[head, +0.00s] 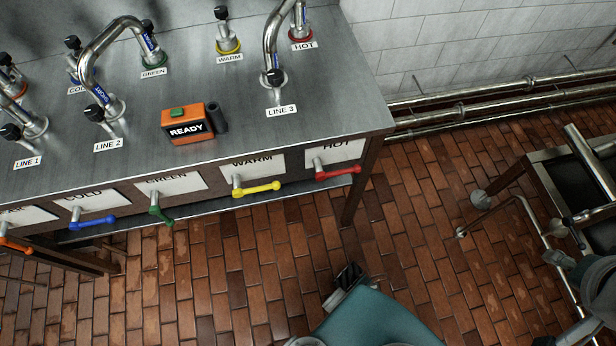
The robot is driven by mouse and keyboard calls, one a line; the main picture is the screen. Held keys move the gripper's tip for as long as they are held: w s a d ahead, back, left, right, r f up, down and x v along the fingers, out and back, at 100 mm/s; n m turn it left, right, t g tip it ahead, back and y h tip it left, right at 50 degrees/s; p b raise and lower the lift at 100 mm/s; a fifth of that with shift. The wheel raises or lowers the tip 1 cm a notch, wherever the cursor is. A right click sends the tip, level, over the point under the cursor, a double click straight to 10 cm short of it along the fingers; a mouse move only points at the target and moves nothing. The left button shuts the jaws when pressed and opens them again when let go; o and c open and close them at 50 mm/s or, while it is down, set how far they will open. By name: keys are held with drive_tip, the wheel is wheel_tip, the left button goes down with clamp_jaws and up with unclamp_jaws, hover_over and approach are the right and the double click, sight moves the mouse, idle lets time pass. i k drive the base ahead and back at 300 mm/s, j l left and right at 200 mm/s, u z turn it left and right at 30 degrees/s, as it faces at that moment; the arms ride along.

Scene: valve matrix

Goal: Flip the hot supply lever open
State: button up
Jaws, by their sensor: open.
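The hot supply lever is a red handle (337,173) on the right end of the bench front, beside a plate reading HOT (335,155). It lies roughly level, pointing right along the front face. What looks like my gripper (349,277), dark and partly hidden by a teal part of me, is low in the middle of the picture. It is below the red handle, well apart from it, and holds nothing that I can see. Its fingers are small and hard to make out.
Yellow (257,188), green (160,214), blue (92,222) and orange levers line the bench front to the left. An orange READY box (189,123) and several pipes stand on the bench top (345,100). Wall pipes (500,100) run behind.

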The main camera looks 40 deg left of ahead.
sight(343, 172)
drive_tip(key=j+u, duration=0.1)
drive_tip(key=u, duration=0.35)
drive_tip(key=k+j+u, duration=0.1)
drive_tip(key=u, duration=0.35)
drive_tip(key=j+u, duration=0.1)
drive_tip(key=u, duration=0.4)
drive_tip(key=i+j, duration=0.1)
drive_tip(key=j+z, duration=0.05)
